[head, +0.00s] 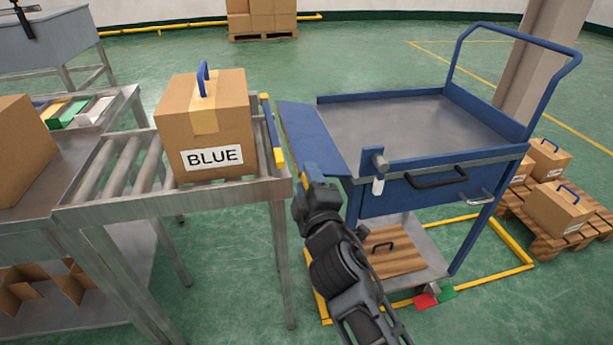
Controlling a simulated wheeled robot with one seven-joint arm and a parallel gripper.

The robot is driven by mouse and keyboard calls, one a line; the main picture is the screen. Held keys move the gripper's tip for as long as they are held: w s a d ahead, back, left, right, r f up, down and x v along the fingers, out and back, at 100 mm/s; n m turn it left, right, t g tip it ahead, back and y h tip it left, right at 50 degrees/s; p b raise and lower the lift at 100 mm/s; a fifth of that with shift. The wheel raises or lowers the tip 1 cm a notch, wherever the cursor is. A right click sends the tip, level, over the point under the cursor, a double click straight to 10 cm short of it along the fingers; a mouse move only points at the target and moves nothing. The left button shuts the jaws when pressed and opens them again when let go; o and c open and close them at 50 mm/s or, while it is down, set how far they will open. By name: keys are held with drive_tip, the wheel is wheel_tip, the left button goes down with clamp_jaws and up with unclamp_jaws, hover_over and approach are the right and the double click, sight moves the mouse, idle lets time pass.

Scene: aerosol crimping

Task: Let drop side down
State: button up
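The blue cart (425,120) has a grey top tray, and its left side panel, the drop side (312,135), leans outward from the tray. A grey latch with a pale handle (377,172) is at the cart's near left corner. My gripper (310,178) is at the near end of the drop side, seen from behind and above. It overlaps the panel's edge in the picture; I cannot tell if it touches. Its fingers are too hidden to show whether they are open or shut.
A roller conveyor (120,170) left of the cart carries a carton labelled BLUE (205,125) with a blue handle. A yellow-and-blue stop bar (272,135) stands at its right end, close to the drop side. Pallet cartons (558,208) are at right. The tray is empty.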

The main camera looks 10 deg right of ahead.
drive_tip(key=s, duration=0.6)
idle(0.3)
